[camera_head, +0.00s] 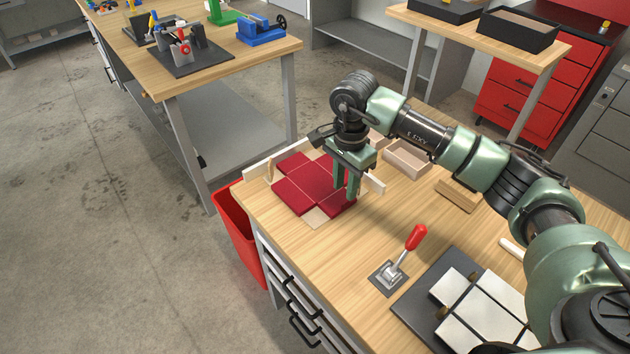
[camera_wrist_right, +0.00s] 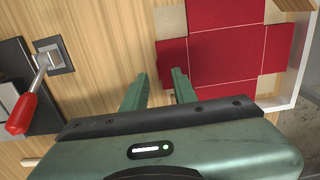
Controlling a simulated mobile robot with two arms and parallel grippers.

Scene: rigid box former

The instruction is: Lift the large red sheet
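The large red sheet (camera_head: 300,186), a flat cross-like blank with fold lines, lies on the wooden workbench near its far left corner. It also shows in the right wrist view (camera_wrist_right: 228,55). My right gripper (camera_head: 346,192) points down at the sheet's right edge and hides part of it. In the right wrist view its two fingers (camera_wrist_right: 157,82) are apart with nothing held between them. One finger overlaps the edge of a red flap; the other is over bare wood. I cannot tell whether the fingers touch the sheet. My left gripper is not in view.
Low pale rails (camera_head: 262,168) border the sheet. A red-handled toggle clamp (camera_head: 390,274) and a dark plate with white pieces (camera_head: 475,305) are nearer. A small open wooden box (camera_head: 407,159) and a wood block (camera_head: 457,195) stand to the right. A red bin (camera_head: 238,232) is beside the bench.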

